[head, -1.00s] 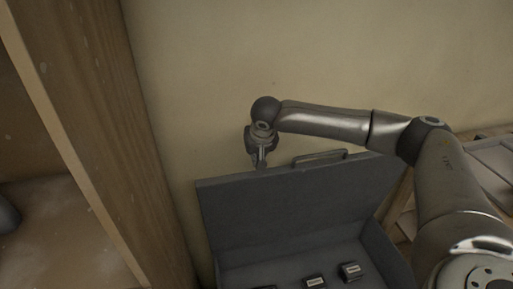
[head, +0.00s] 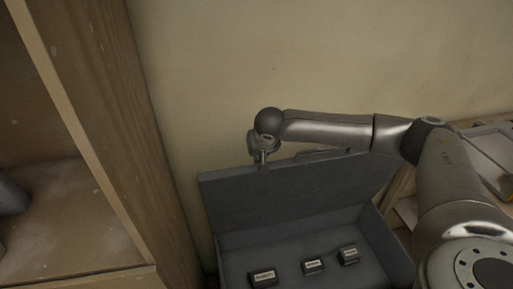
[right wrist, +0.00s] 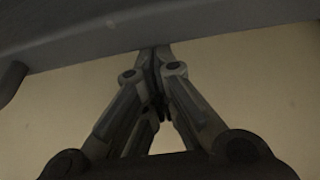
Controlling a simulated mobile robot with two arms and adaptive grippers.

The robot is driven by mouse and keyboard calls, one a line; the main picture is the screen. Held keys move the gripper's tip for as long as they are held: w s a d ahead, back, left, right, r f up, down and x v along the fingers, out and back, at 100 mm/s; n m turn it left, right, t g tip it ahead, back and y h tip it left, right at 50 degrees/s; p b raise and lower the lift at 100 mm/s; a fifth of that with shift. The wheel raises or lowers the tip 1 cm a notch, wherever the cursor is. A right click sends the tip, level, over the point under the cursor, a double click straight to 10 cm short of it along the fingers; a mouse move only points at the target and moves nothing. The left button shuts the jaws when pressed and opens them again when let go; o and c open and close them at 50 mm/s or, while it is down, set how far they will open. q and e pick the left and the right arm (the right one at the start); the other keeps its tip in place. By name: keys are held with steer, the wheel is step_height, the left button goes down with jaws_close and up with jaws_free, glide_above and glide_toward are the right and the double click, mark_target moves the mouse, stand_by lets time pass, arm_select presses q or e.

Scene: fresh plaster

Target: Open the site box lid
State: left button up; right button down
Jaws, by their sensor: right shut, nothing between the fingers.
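The dark grey site box (head: 225,255) stands against the wall. Its lid (head: 285,195) is raised, upright or leaning back, with a metal handle (head: 325,154) at its top edge. My right gripper (head: 262,165) is at the lid's top edge, left of the handle. In the right wrist view the fingers (right wrist: 155,55) are shut together with nothing between them, their tips at the lid edge (right wrist: 120,35). I cannot tell whether they touch it. Part of the handle shows at the left of that view (right wrist: 10,82). My left gripper is not in view.
Several small dark labelled blocks (head: 313,266) lie inside the box. A wooden shelf unit (head: 110,130) stands close on the left. More shelving (head: 405,205) is behind my right arm. The plaster wall (head: 300,60) is close behind the lid.

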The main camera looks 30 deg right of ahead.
steer(key=shift+t, duration=0.4)
steer(key=s, duration=0.1)
steer(key=s+a, duration=0.1)
steer(key=s, duration=0.2)
steer(key=shift+s+a+f, duration=0.15)
steer(key=shift+f, duration=0.25)
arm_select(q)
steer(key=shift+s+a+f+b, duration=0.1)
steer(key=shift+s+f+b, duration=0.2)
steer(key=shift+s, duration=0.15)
arm_select(e)
steer(key=s+a+f, duration=0.1)
steer(key=s, duration=0.4)
steer(key=shift+s+a+f+t, duration=0.15)
steer(key=shift+s+a+t, duration=0.15)
steer(key=shift+s+a, duration=0.1)
